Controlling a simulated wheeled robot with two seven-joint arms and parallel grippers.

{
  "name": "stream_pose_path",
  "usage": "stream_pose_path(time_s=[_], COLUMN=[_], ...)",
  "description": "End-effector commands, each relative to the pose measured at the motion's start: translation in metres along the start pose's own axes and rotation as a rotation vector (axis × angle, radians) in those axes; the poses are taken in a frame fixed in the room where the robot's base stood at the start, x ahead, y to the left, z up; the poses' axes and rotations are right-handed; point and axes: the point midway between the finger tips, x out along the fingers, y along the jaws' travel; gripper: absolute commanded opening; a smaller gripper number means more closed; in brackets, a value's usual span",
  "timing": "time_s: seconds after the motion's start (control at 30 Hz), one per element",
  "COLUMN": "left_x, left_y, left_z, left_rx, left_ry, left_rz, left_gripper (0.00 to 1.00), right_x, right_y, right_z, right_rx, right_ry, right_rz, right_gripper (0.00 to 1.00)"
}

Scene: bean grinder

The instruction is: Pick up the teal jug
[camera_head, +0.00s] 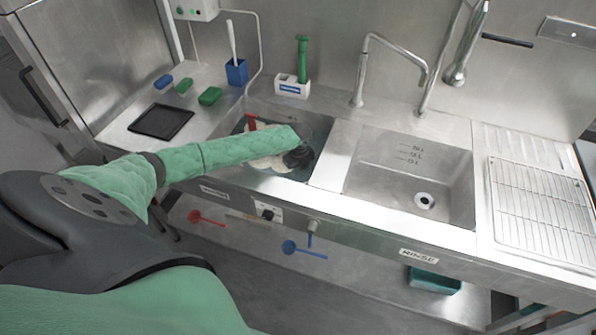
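No thing that is clearly a teal jug shows. A teal box-like thing (432,280) sits on the lower shelf under the counter, right of the middle; its upper part is partly hidden by the counter front, and I cannot tell if it is the jug. My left arm, in a green quilted sleeve, reaches in from the left over the left basin. My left gripper (299,157) is a small dark shape low in that basin, near pale, crockery-like things (266,163). Its fingers are too unclear to read. My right gripper is not in view.
The left basin (322,127) also holds a red piece (251,122). The right basin (420,165) is empty, with taps behind it. A wire rack (540,205) lies at right. Red (207,218) and blue (303,250) utensils show below.

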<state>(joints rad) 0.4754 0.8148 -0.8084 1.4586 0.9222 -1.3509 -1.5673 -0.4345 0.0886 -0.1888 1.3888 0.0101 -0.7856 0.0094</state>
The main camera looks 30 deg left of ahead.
Motion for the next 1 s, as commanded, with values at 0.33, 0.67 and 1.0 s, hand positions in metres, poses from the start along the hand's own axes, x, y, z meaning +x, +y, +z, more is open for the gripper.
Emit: stream_pose_path(time_s=[0.33,0.67,1.0], left_x=[0.0034,0.0055,0.0068], left_y=[-0.0001,-0.0002,-0.0002], left_z=[-0.0002,-0.0004,-0.0003], left_rx=[0.000,0.000,0.000], left_ry=[0.000,0.000,0.000], left_rz=[-0.001,-0.001,-0.001], left_gripper=[0.90,0.90,0.55], right_x=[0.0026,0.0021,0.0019], right_y=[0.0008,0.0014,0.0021], right_z=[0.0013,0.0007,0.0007], right_rx=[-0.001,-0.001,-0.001], right_ry=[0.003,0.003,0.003], right_rz=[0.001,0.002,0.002], right_gripper=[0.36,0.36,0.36])
